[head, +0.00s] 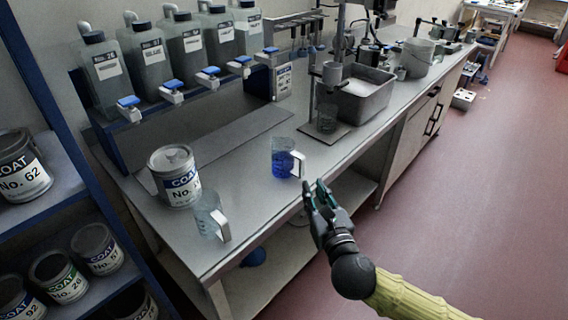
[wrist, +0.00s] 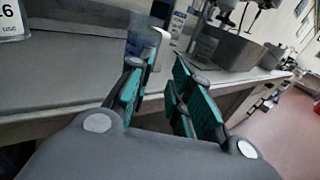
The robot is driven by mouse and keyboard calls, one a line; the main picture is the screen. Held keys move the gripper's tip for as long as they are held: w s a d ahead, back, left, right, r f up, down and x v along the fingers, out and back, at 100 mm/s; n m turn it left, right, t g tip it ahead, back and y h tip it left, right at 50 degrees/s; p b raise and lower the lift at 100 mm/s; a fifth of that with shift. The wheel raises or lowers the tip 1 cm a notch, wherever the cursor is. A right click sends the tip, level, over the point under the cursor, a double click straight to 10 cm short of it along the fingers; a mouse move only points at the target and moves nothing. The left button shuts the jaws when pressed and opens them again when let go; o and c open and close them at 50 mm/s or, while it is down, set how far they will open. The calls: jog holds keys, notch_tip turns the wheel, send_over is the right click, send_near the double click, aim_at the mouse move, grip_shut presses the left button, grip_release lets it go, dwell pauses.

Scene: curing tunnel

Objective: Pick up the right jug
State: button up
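The right jug (head: 283,160) is clear with blue liquid in it and a white handle on its right side. It stands upright on the grey bench. A second clear jug (head: 207,214), seemingly empty, stands nearer at the left, also with a white handle. My gripper (head: 318,191) is open and empty, just off the bench's front edge, to the right of the right jug and apart from it. In the wrist view the right jug's white handle (wrist: 158,48) shows beyond the spread fingers (wrist: 158,95), partly hidden by the left finger.
A COAT tin (head: 175,178) stands left of the jugs. A grey basin (head: 356,96) and a stand with a small beaker (head: 327,118) are farther along the bench (head: 240,188). Bottles with blue-handled taps line the back.

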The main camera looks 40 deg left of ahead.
aim_at(303, 169)
jog(key=shift+p+x, duration=0.65)
jog(key=shift+x, duration=2.5)
jog(key=shift+f+p+x, duration=0.1)
jog(key=shift+p+x, duration=0.2)
jog(key=shift+x, duration=0.8)
jog(key=shift+f+p+x, duration=0.15)
jog(key=shift+p+x, duration=0.15)
jog(key=shift+x, duration=0.8)
jog(key=shift+w+d, duration=0.1)
jog(key=shift+w, duration=0.05)
grip_shut()
